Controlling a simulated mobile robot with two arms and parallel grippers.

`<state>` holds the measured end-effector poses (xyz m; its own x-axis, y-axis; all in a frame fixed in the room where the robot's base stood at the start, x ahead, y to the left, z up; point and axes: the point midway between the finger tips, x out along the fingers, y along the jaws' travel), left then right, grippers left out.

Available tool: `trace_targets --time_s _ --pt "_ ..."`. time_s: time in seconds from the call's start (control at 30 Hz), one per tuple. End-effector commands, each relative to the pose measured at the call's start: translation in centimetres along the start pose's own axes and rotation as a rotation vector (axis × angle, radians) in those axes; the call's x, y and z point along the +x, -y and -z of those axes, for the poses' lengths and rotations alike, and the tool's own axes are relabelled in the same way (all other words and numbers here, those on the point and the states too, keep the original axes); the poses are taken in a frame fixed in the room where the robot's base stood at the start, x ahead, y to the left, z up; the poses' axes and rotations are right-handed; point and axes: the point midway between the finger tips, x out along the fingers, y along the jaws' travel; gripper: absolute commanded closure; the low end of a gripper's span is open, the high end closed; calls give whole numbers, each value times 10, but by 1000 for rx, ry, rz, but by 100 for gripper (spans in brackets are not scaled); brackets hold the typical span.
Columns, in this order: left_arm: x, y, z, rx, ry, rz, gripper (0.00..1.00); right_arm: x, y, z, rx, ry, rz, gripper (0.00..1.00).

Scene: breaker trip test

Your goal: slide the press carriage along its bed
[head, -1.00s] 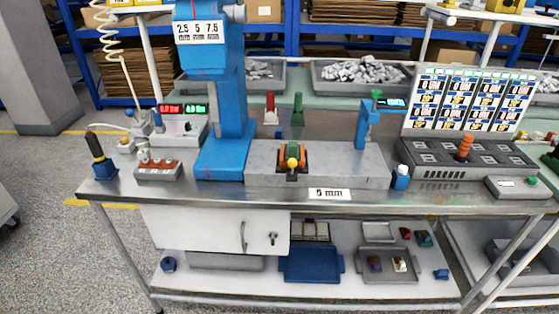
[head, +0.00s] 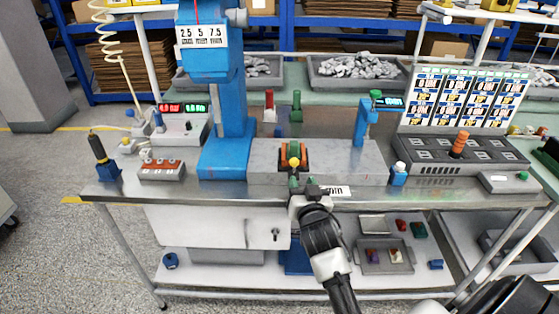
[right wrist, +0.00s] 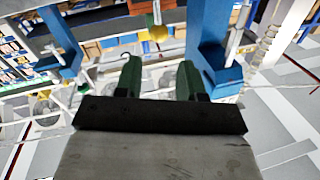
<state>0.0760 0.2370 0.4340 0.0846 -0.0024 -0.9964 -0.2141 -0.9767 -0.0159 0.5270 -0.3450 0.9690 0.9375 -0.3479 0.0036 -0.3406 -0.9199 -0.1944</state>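The press carriage (head: 305,155), orange and dark with a yellow knob (head: 294,162) on its front, sits on the long grey bed (head: 348,165), right of the blue press column (head: 228,120). My right gripper (head: 302,182) is just in front of the bed, below the knob, and partly covers the "5 mm" label (head: 338,191). In the right wrist view its two green fingers (right wrist: 159,78) are apart with nothing between them. The yellow knob (right wrist: 158,33) shows beyond the fingertips, centred between them. My left gripper is not in view.
A blue gauge stand (head: 362,125) rises at the bed's right end. A small blue-and-white bottle (head: 398,174) stands before it. A grey switch box (head: 161,169) and a dark-handled tool (head: 101,158) are at the left. A grey console (head: 462,155) is at the right.

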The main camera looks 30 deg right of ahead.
Motion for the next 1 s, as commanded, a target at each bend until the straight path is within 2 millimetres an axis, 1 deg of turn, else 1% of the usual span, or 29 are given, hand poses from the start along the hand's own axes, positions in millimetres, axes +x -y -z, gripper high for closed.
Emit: trace_targets --time_s 0.3,0.4,0.5,0.7,0.93,1.0 --pt "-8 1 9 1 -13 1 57 61 0 1 -3 0 1 61" --pt "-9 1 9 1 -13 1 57 76 0 0 -2 2 1 61" --pt "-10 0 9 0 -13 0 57 88 0 -1 -4 2 1 61" --pt "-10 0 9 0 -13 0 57 98 0 -1 -2 2 1 61" --pt "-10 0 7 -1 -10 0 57 98 0 -1 -2 2 1 61" --pt "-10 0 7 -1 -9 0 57 98 0 -2 -3 3 1 71"
